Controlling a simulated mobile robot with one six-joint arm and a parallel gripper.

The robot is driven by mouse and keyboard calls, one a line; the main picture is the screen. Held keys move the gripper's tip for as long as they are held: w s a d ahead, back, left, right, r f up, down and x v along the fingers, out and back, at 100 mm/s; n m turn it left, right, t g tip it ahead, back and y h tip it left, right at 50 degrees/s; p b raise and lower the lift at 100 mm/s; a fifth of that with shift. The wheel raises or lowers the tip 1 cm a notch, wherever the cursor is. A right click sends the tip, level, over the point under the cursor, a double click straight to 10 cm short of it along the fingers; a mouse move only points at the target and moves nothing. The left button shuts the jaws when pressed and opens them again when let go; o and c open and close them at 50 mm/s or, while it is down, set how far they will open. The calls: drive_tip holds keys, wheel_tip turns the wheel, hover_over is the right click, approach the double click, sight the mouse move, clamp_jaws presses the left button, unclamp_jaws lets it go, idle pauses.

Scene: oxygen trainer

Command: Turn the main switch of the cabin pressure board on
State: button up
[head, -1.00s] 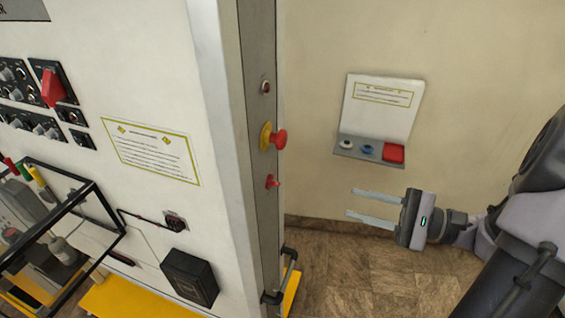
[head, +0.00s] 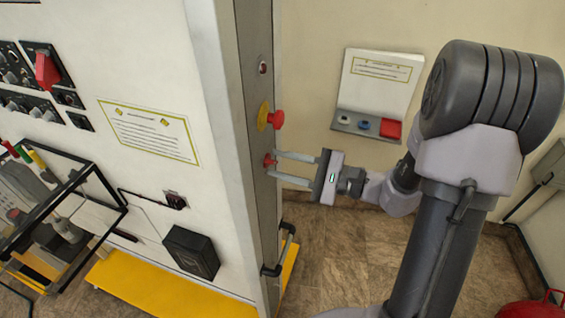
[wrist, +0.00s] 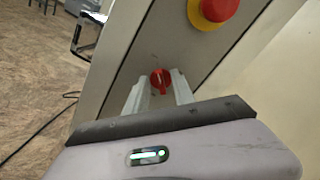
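The cabin pressure board (head: 165,85) is a tall white panel with a grey side edge facing my arm. On that edge sits a small red rotary switch (head: 269,160), below a red mushroom button on a yellow base (head: 272,118). My gripper (head: 272,165) reaches the edge from the right, its two pale fingers apart with the tips at the switch. In the wrist view the red switch (wrist: 160,80) shows between the fingertips, with its pale pointer mark visible. I cannot tell whether the fingers touch it.
A small indicator or button (head: 262,65) sits higher on the same edge. A wall box with white, blue and red buttons (head: 367,127) is behind my gripper. A black handle (head: 283,250) juts from the edge lower down.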

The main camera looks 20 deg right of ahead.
clamp_jaws()
drive_tip(key=m+p, duration=0.1)
drive_tip(key=m, duration=0.2)
drive_tip(key=m+p, duration=0.1)
drive_tip(key=m, duration=0.3)
drive_tip(key=shift+w+d+r+m, duration=0.1)
drive_tip(key=shift+w+r+m, duration=0.1)
drive_tip(key=shift+m, duration=0.1)
drive_tip(key=m+p, duration=0.3)
drive_tip(key=m, duration=0.3)
drive_tip(key=shift+w+d, duration=0.1)
drive_tip(key=shift+f+m+p, duration=0.1)
drive_tip(key=shift+m+p, duration=1.05)
drive_tip(key=shift+m, duration=0.95)
